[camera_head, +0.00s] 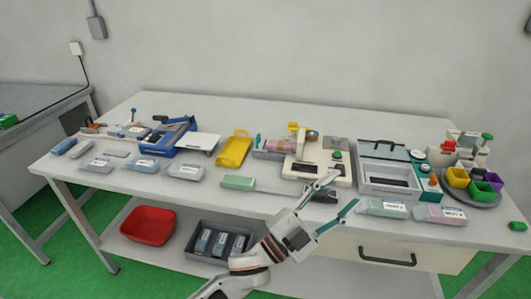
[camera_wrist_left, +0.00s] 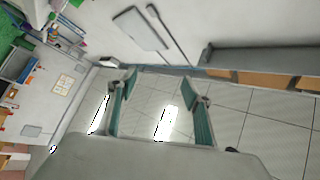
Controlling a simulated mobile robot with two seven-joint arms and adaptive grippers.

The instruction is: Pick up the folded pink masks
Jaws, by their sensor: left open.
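A pink item (camera_head: 278,146), which looks like folded masks, lies in a grey tray beside the cream machine (camera_head: 318,160) at mid-table. A second pink item, a labelled pack (camera_head: 440,214), lies at the table's front right. I cannot tell for sure which of them is the folded masks. My left gripper (camera_head: 338,196) is open and empty above the table's front edge, in front of the cream machine and apart from both pink items. Its spread teal fingers (camera_wrist_left: 160,88) also show in the left wrist view, with only the room between them. My right gripper is not in view.
A green item (camera_head: 238,182) lies left of my gripper. A yellow tray (camera_head: 234,150), a grey lidded box (camera_head: 390,178) and coloured cups (camera_head: 480,188) stand on the table (camera_head: 110,178). A red bin (camera_head: 148,226) and a dark crate (camera_head: 192,250) sit below.

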